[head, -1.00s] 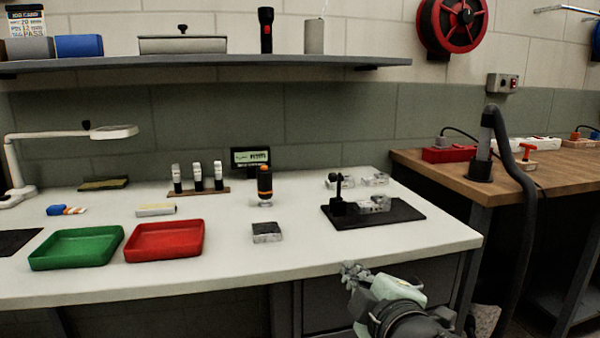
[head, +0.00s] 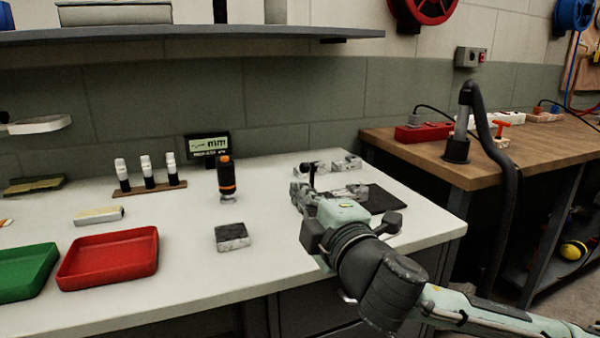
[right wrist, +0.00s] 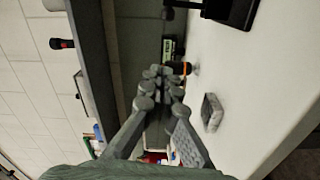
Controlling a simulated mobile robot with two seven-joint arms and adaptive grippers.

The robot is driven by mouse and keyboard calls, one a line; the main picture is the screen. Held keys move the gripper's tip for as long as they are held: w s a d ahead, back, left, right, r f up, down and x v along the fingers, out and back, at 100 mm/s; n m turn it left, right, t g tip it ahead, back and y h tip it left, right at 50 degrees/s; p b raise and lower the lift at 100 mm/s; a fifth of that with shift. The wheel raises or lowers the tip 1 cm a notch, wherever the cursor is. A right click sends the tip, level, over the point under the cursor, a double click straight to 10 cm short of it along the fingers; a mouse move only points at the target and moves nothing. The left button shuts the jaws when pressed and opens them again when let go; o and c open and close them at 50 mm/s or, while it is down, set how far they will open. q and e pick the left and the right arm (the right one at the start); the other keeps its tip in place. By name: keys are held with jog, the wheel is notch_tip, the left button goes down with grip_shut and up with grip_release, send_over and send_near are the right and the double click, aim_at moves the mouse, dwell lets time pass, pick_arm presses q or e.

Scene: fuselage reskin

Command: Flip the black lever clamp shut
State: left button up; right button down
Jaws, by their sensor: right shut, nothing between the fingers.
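My right gripper (head: 297,190) is shut and empty, in front of the clamp in the head view. Whether it touches the clamp cannot be told. In the right wrist view the closed fingertips (right wrist: 167,73) have nothing between them, and the dark mat shows at the top edge (right wrist: 236,9). My left gripper is not in view.
Light metal blocks (head: 346,163) sit behind and beside the clamp. A grey block (head: 232,237), an orange-black tool (head: 227,180), a red tray (head: 108,259) and a green tray (head: 25,272) are to the left.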

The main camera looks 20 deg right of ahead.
aim_at(302, 171)
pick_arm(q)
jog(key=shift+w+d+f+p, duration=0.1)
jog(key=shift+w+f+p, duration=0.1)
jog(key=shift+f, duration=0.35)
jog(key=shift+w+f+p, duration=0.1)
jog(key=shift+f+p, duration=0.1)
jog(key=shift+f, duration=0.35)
pick_arm(e)
jog(key=w+d, duration=0.3)
jog(key=w, duration=0.7)
jog(key=shift+d+f, duration=0.2)
jog(key=shift+f, duration=0.15)
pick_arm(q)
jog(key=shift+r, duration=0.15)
pick_arm(e)
jog(key=shift+d+r+m, duration=0.15)
jog(key=shift+d+m, duration=0.05)
jog(key=shift+m, duration=0.2)
